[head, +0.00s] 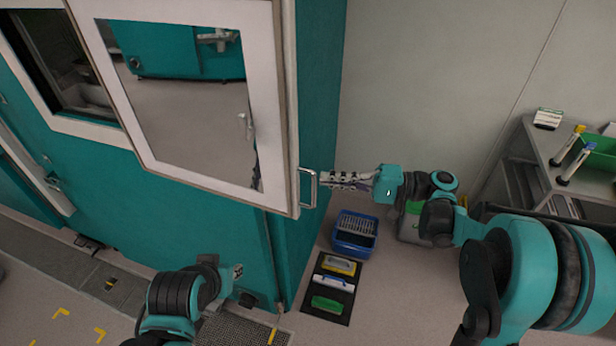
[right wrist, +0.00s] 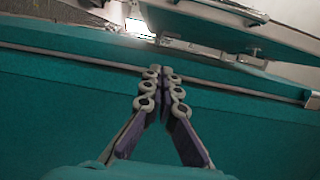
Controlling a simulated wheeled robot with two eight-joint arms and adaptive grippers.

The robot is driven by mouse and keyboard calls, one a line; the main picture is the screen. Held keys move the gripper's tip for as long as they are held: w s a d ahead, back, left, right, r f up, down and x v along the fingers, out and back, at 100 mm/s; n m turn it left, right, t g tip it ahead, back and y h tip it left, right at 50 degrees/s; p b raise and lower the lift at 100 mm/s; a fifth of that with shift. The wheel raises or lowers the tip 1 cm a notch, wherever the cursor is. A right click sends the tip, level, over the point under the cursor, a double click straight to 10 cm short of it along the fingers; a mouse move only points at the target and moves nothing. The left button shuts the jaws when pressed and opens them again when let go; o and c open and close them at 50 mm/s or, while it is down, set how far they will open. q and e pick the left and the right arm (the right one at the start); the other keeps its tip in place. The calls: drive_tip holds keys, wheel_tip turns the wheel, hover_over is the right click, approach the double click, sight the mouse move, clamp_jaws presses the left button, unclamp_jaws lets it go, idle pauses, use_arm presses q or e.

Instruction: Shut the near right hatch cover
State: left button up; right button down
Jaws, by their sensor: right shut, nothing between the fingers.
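The hatch cover (head: 275,95) has a pale frame around a window and stands out from the teal chamber's front, at an angle. The hatch opening (head: 58,65) shows dark to its left. A metal handle (head: 308,188) is on the cover's right edge. My right gripper (head: 326,180) is shut and empty, its fingertips close beside the handle; I cannot tell whether they touch. In the right wrist view its fingers (right wrist: 160,85) are together in front of a teal surface. My left gripper (head: 238,271) is low in front of the chamber; its finger opening is unclear.
The teal chamber side wall (head: 318,90) stands behind the cover. On the floor are a blue crate (head: 340,246) and a dark mat (head: 325,312) with several coloured items. A grey bench (head: 540,145) with a green bin (head: 598,153) stands at the right.

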sight(283, 189)
drive_tip(key=s+a, duration=0.1)
drive_tip(key=a, duration=0.2)
drive_tip(key=a+b, duration=0.1)
drive_tip(key=a, duration=0.3)
drive_tip(key=s+a+b, duration=0.1)
drive_tip(key=a, duration=0.2)
drive_tip(key=shift+s+a, duration=0.35)
drive_tip(key=shift+s, duration=0.1)
